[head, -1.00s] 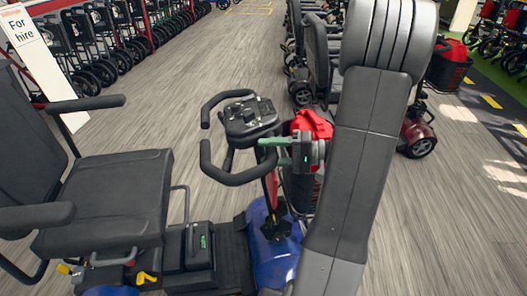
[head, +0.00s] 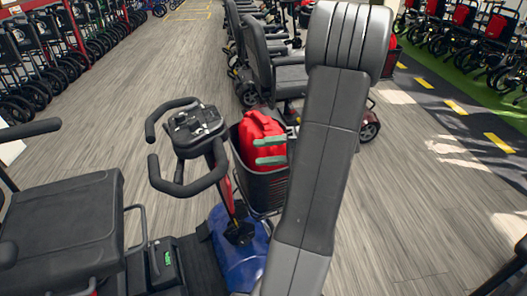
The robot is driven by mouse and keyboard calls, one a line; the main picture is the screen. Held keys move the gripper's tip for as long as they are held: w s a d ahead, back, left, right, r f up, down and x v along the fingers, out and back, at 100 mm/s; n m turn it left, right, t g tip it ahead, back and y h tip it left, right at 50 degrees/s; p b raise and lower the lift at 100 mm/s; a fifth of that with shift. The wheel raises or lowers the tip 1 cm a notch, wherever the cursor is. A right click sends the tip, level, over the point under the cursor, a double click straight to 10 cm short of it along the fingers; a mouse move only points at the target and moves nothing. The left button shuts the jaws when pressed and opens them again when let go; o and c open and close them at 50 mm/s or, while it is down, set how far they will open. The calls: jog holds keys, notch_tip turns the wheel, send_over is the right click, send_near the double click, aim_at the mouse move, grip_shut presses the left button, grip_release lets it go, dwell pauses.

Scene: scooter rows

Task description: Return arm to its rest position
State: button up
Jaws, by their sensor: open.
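I cannot tell whether the fingers touch the bag. My arm stands bent, its elbow high, and hides part of the basket's right side and the floor behind it.
The scooter's handlebar (head: 187,150) and black seat (head: 62,225) stand to the left of my arm. A row of other scooters (head: 270,75) stands beyond, and wheelchairs (head: 40,60) line the left. Wooden floor (head: 420,220) is open at the right.

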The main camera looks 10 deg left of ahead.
jog(key=x, duration=1.5)
jog(key=shift+s, duration=0.35)
jog(key=shift+f+b, duration=0.15)
jog(key=shift+b, duration=0.15)
